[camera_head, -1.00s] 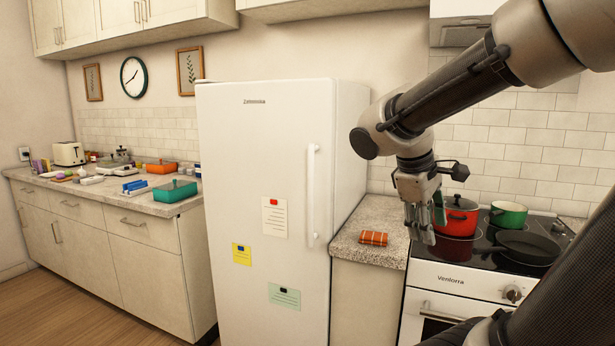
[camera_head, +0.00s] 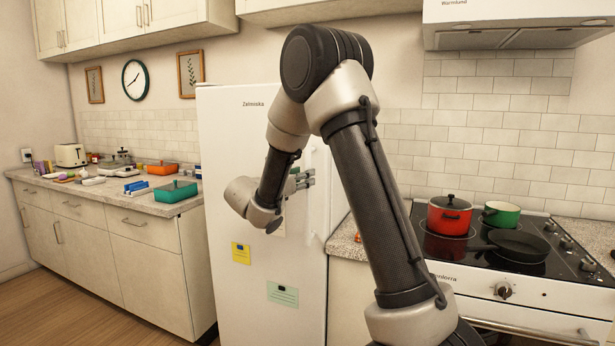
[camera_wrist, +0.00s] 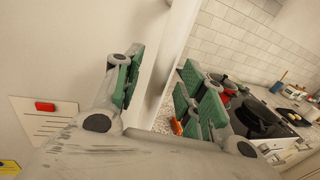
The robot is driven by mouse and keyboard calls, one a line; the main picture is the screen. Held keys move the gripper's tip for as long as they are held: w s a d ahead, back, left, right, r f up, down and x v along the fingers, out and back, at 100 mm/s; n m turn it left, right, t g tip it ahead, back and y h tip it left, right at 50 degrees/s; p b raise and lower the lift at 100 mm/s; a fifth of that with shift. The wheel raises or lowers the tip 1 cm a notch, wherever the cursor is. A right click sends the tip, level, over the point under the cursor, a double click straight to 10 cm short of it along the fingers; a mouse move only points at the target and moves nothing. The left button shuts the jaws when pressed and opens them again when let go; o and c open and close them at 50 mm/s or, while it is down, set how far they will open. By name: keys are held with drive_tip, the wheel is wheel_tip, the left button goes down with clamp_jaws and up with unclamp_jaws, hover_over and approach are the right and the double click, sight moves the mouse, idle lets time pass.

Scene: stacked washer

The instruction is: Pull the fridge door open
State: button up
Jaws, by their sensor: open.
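The white fridge (camera_head: 225,150) stands in the middle of the head view with its door shut. Its vertical white handle (camera_head: 313,238) is on the door's right side, partly hidden by my arm and gripper. My gripper (camera_head: 304,178) is open beside the handle at upper-middle height, fingers pointing right. In the wrist view, a pale vertical bar that looks like the handle (camera_wrist: 172,65) runs between my green-padded fingers (camera_wrist: 160,88), one to its left and the others to its right. I cannot tell whether any pad touches it.
A stove with a red pot (camera_head: 449,216), a green pot (camera_head: 501,214) and a black pan (camera_head: 518,246) stands right of the fridge. A counter (camera_head: 150,204) with several small items is on the left. The floor (camera_head: 60,310) at lower left is clear.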

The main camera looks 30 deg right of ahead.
drive_tip(key=shift+x, duration=1.65)
drive_tip(key=shift+s, duration=0.1)
clamp_jaws()
